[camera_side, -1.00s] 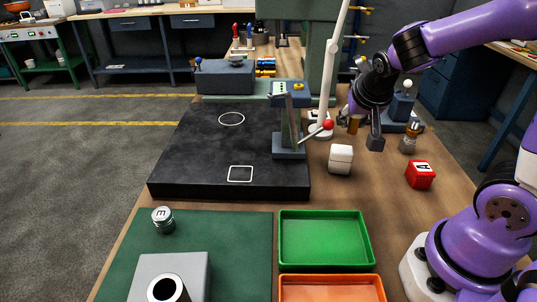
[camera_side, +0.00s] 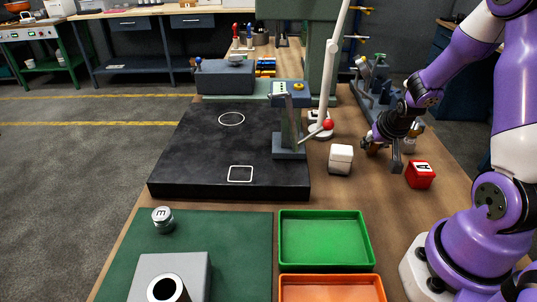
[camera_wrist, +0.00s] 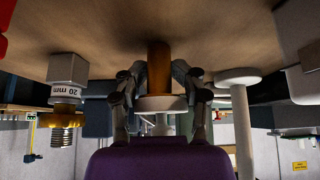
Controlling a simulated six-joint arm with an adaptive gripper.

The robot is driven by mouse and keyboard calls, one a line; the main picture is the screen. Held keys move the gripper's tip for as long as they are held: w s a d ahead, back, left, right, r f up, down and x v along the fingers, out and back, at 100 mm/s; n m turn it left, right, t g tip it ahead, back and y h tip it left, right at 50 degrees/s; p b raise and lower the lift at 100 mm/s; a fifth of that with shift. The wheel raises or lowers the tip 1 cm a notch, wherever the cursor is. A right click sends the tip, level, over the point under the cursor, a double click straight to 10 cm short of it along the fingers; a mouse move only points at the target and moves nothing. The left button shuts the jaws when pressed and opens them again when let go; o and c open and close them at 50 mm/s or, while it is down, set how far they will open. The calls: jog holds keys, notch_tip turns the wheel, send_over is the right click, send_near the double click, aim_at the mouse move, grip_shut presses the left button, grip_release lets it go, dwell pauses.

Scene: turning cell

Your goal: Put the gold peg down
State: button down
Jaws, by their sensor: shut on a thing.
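The gold peg (camera_wrist: 158,68) shows brownish-gold and upright between the two fingers of my gripper (camera_wrist: 158,88) in the wrist view. My gripper is shut on it. In the side view my gripper (camera_side: 382,156) is low over the right part of the wooden bench, right of the white block. Only a small brown part of the peg (camera_side: 374,149) shows there; the fingers hide the rest. The peg's end is close to the wood, but I cannot tell whether it touches.
A white block (camera_side: 341,159) stands left of my gripper, and a red block marked A (camera_side: 420,174) to its right. A brass-threaded piece marked 20 mm (camera_wrist: 66,95) is nearby.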

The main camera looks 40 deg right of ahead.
jog(key=shift+c, duration=1.7)
grip_release()
jog(key=shift+f, duration=0.15)
jog(key=shift+s+a+r, duration=0.1)
jog(key=shift+r, duration=0.35)
jog(key=v, duration=1.1)
jog(key=s+a+r+n+y, duration=0.1)
jog(key=a+r+n+y, duration=0.1)
jog(key=a, duration=0.7)
jog(key=s+a+r+n+t+y, duration=0.1)
jog(key=a+r+n, duration=0.3)
jog(key=a, duration=0.5)
jog(key=n+y, duration=0.1)
jog(key=n, duration=0.1)
jog(key=shift+r+n+y, duration=0.3)
jog(key=shift+r, duration=0.1)
